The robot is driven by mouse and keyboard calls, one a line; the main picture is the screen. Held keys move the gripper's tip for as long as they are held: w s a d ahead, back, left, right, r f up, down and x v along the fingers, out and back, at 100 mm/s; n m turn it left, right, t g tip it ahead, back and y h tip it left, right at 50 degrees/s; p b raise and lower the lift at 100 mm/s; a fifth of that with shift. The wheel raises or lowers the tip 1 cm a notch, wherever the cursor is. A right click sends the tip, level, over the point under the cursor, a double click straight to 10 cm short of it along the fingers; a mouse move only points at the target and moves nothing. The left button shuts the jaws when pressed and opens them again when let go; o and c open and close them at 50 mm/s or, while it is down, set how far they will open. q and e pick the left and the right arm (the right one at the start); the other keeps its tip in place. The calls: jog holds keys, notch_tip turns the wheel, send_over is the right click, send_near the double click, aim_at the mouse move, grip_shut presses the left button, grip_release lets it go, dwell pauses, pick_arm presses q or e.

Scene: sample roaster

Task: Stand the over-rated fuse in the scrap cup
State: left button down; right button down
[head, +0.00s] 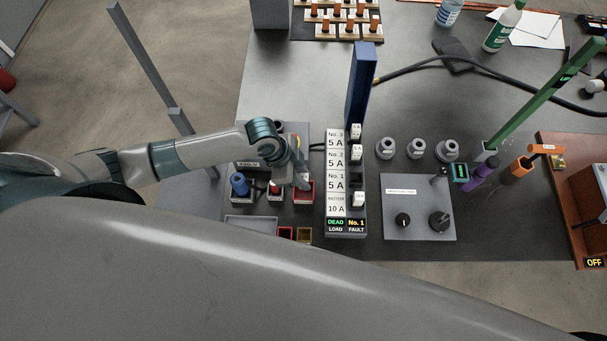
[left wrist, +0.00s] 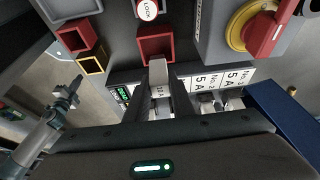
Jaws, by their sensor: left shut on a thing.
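My left gripper (head: 302,182) is shut on a pale grey fuse (left wrist: 158,78), and the gripper also shows in the left wrist view (left wrist: 163,105). The small mark on the fuse looks like 10 A, but is hard to read. The fuse's free end is close to a square red open cup (left wrist: 155,42), seen at the head view's red cup (head: 303,193); I cannot tell whether they touch. The fuse panel (head: 335,210) stands just right of the gripper. Its No. 1 position (head: 357,183) looks dark and empty. My right gripper is not in view.
A tall blue panel door (head: 360,85) stands upright beside the fuse panel. A red-and-yellow rotary switch (left wrist: 262,32) is close by. Small red (head: 286,233) and yellow (head: 304,235) bins sit nearer. A grey control plate (head: 418,215) lies to the right.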

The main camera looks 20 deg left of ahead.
pick_arm(q)
jog(key=shift+f+b, duration=0.35)
jog(key=shift+f, duration=0.55)
jog(key=shift+p, duration=0.55)
dwell(0.7)
jog(key=shift+f+b, duration=1.45)
jog(key=shift+f, duration=0.9)
jog(key=c, duration=1.5)
grip_release()
jog(key=shift+o, duration=0.2)
jog(key=shift+r, duration=0.15)
jog(key=shift+w+a+r, duration=0.15)
jog(key=shift+a+r, duration=0.1)
jog(key=shift+r, duration=0.25)
jog(key=b+v, duration=0.3)
jog(key=v, duration=1.3)
jog(key=shift+s, duration=0.3)
jog(key=shift+a, duration=0.1)
